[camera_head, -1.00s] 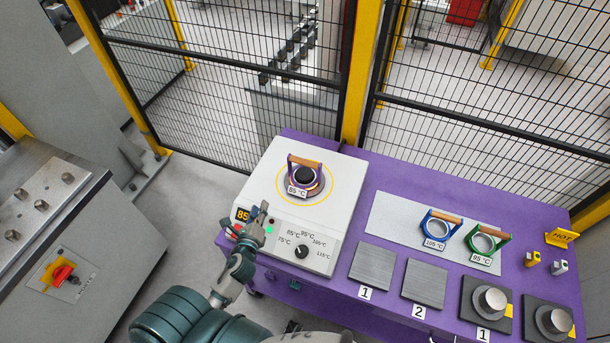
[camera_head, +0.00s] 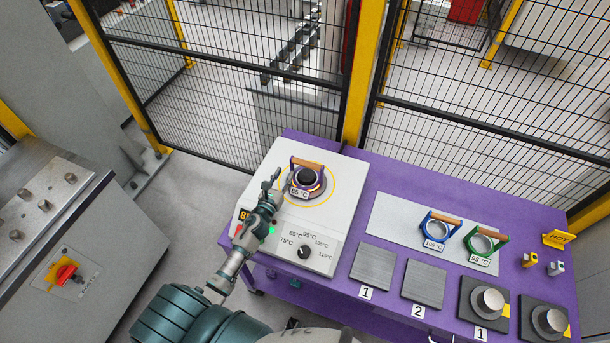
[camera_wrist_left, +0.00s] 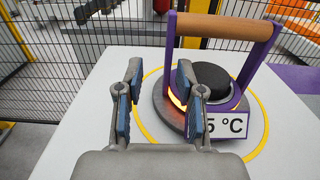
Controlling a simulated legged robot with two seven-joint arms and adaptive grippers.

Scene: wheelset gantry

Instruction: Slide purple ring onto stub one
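The purple ring (camera_head: 293,179) has a wooden handle and an "85 °C" tag. It sits around the dark core of the heater (camera_head: 334,203), inside a yellow circle. In the left wrist view the purple ring (camera_wrist_left: 171,60) is just ahead and to the right, its tag partly hidden by a finger. My left gripper (camera_head: 275,182) is open and empty, beside the ring's left side; its fingers also show in the left wrist view (camera_wrist_left: 158,95). Stub one (camera_head: 490,299) is a grey cylinder on a dark block labelled "1" at the front right. My right gripper is not in view.
A blue ring (camera_head: 437,230) and a green ring (camera_head: 483,244) with wooden handles lie on a grey plate. Two flat pads (camera_head: 374,267) and a second stub (camera_head: 550,320) stand on the purple table (camera_head: 405,190). A mesh fence (camera_head: 240,90) runs behind.

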